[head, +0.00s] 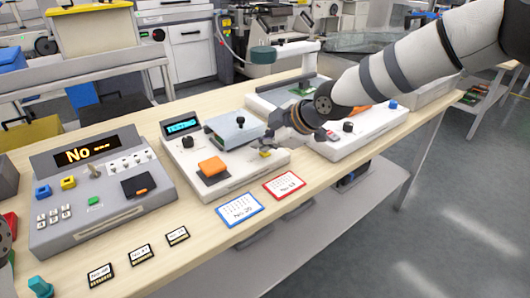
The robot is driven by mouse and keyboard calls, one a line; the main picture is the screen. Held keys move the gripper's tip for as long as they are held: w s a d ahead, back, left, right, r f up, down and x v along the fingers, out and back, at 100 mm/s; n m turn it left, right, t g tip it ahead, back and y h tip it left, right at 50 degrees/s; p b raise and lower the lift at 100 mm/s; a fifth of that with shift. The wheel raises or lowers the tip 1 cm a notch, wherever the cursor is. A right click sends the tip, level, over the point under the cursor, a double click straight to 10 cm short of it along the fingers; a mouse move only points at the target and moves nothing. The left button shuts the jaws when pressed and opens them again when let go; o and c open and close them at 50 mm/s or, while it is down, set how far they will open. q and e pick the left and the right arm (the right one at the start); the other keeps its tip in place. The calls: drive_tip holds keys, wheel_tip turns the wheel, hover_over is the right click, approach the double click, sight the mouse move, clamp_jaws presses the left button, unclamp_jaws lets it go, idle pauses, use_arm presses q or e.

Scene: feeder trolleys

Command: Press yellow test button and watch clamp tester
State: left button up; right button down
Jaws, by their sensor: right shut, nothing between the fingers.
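The middle white tester (228,181) stands on the wooden bench, with a lit cyan display (181,125), a grey clamp block (236,131) and an orange pad (212,166). I take it for the clamp tester. Its small yellow button (265,154) is at the right front. My right gripper (268,143) comes in from the upper right, shut and empty, its fingertips just above the yellow button. I cannot tell whether they touch it. My left gripper's fingers do not show.
A grey console (110,213) reading "No" stands left. Another white device (365,131) stands right, partly behind my arm. A blue-framed card (239,209), a red-framed card (284,185) and small black labels (140,254) lie along the front edge.

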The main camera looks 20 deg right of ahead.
sight(264, 155)
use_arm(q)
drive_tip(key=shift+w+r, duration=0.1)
use_arm(e)
drive_tip(key=shift+r, duration=0.5)
drive_tip(key=shift+r+p, duration=0.45)
drive_tip(key=shift+r, duration=2.1)
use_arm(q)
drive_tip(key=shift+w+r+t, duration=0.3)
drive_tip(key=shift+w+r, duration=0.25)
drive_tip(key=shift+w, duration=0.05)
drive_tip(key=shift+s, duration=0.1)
use_arm(e)
drive_tip(key=shift+f, duration=0.15)
